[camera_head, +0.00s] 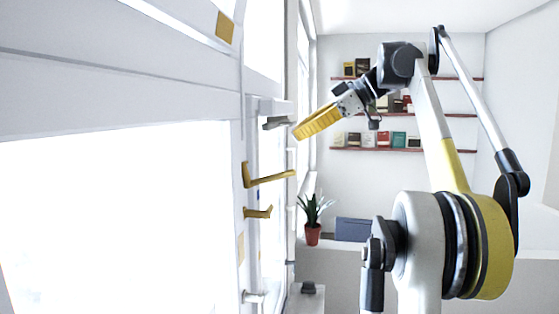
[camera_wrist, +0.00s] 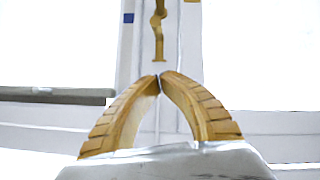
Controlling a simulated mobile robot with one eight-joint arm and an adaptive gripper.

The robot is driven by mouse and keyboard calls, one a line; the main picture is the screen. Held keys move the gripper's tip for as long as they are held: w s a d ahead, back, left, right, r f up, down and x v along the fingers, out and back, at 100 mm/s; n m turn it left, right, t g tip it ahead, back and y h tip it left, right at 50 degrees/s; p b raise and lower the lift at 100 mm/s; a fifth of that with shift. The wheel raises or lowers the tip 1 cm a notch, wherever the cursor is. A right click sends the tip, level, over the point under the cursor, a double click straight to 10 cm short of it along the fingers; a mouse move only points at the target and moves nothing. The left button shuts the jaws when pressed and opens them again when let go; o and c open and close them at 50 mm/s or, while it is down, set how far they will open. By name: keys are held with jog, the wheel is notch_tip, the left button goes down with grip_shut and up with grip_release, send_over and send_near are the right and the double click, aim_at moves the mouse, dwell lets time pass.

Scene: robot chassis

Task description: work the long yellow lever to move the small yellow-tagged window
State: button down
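The long yellow lever (camera_head: 268,178) sticks out to the right from the white window frame. A shorter yellow lever (camera_head: 258,212) sits just below it. A yellow tag (camera_head: 226,27) is on the frame high up, and a paler one (camera_head: 241,247) is lower down. My gripper (camera_head: 297,134) is above and to the right of the long lever, apart from it. In the wrist view its two yellow fingers (camera_wrist: 160,77) meet at the tips with nothing between them. Yellow lever parts (camera_wrist: 158,30) show beyond the tips; which lever is which is unclear there.
A grey bar (camera_wrist: 55,96) lies left of the fingers in the wrist view. A blue tag (camera_wrist: 128,18) is on the frame. A potted plant (camera_head: 312,222) and wall shelves (camera_head: 380,150) are farther back. Open space lies between my gripper and the levers.

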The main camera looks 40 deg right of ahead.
jog(key=w+a+f, duration=0.1)
jog(key=f, duration=0.1)
jog(key=w+a+f, duration=0.1)
jog(key=f, duration=0.1)
jog(key=w+f, duration=0.2)
jog(key=shift+w+a+f, duration=0.1)
jog(key=shift+a+f, duration=0.05)
jog(key=shift+a, duration=0.25)
jog(key=shift+d+f+p, duration=0.1)
jog(key=shift+f+p, duration=0.15)
jog(key=shift+p, duration=0.05)
jog(key=shift+w+f, duration=0.2)
jog(key=shift+f, duration=0.05)
jog(key=shift+s, duration=0.15)
